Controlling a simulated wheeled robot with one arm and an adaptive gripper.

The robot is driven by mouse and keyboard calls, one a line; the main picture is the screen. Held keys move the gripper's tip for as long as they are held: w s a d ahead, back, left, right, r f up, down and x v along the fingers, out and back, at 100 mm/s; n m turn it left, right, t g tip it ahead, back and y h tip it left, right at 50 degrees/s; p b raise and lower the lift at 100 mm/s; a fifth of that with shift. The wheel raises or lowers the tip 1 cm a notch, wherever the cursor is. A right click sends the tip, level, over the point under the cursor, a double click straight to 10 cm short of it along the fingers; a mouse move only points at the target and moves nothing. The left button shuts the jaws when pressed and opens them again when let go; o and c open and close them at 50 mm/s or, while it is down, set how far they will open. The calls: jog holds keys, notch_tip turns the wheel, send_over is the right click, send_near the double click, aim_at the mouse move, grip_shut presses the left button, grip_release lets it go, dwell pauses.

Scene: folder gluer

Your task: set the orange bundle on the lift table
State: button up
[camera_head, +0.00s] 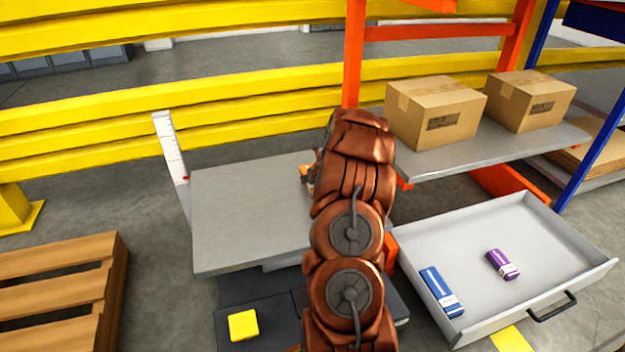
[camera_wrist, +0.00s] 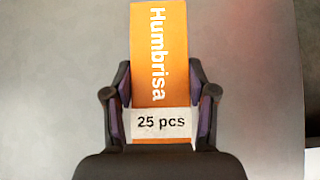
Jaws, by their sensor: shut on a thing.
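In the head view only a small piece of orange (camera_head: 305,173) shows past my arm, over the right part of the lift table (camera_head: 240,215). The lift table is a flat, empty-looking grey plate. Its grey surface (camera_wrist: 60,60) fills most of the wrist view behind the bundle. I cannot tell whether the bundle touches it.
An open grey drawer (camera_head: 590,262) at the right holds a blue pack (camera_head: 441,291) and a purple pack (camera_head: 502,264). Cartons (camera_head: 435,112) stand on a shelf above it. A white ruled post (camera_head: 171,145) rises at the table's left. A wooden pallet (camera_head: 60,290) lies left.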

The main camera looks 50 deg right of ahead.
jog(key=shift+f, duration=0.15)
jog(key=o, duration=1.2)
jog(key=shift+o, duration=0.2)
jog(key=shift+r, duration=0.25)
jog(key=shift+s+a+r, duration=0.25)
jog(key=shift+s+r, duration=0.1)
jog(key=shift+s, duration=0.1)
jog(key=v, duration=0.9)
jog(key=shift+w+d+b, duration=0.1)
jog(key=shift+b, duration=0.3)
jog(key=shift+v, duration=0.95)
